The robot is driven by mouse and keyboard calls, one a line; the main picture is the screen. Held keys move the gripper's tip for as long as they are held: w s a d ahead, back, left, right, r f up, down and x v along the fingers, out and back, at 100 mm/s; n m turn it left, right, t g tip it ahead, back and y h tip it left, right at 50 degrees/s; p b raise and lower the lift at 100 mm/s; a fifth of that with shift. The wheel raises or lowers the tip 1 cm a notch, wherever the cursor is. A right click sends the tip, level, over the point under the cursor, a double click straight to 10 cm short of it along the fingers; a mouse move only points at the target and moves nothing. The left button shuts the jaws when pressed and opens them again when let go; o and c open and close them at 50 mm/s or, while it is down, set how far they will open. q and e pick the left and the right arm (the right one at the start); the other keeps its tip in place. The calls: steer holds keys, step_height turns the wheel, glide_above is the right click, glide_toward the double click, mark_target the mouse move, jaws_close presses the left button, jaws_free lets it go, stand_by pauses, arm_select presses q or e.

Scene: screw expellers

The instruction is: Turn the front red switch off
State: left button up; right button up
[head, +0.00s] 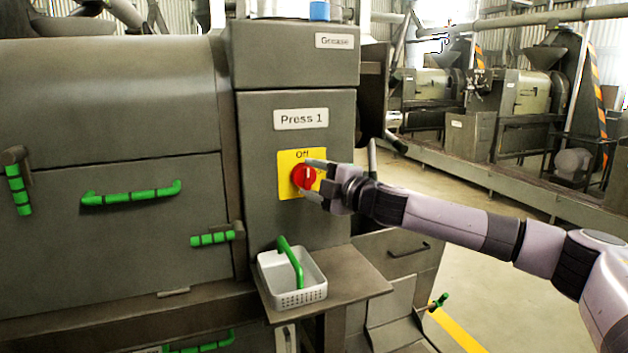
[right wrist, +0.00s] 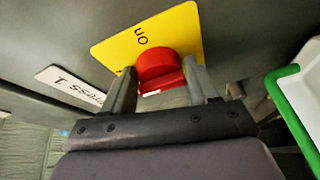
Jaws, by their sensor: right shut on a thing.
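The red switch (head: 301,176) is a round knob on a yellow plate (head: 287,160) on the front of the grey Press 1 cabinet. The plate reads "Off" above the knob, with another label partly covered at its right. My right gripper (head: 309,178) reaches in from the right and is shut on the red switch. In the right wrist view, the red switch (right wrist: 157,68) sits between the two fingers of the right gripper (right wrist: 162,77), and the letters "On" show upside down on the plate. A white mark shows on the knob; its exact direction is hard to tell. My left gripper is not in view.
A white basket (head: 292,288) with a green handle stands on a small shelf (head: 345,283) below the switch. Green-handled doors (head: 130,194) are on the left. More presses (head: 525,95) stand at the back right. Open floor lies to the right.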

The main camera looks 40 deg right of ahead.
steer(key=shift+d+r, duration=0.15)
steer(key=shift+r, duration=0.15)
steer(key=o, duration=1)
steer(key=shift+f, duration=0.15)
steer(key=s+d+b, duration=0.1)
steer(key=s+b, duration=0.1)
steer(key=s, duration=0.5)
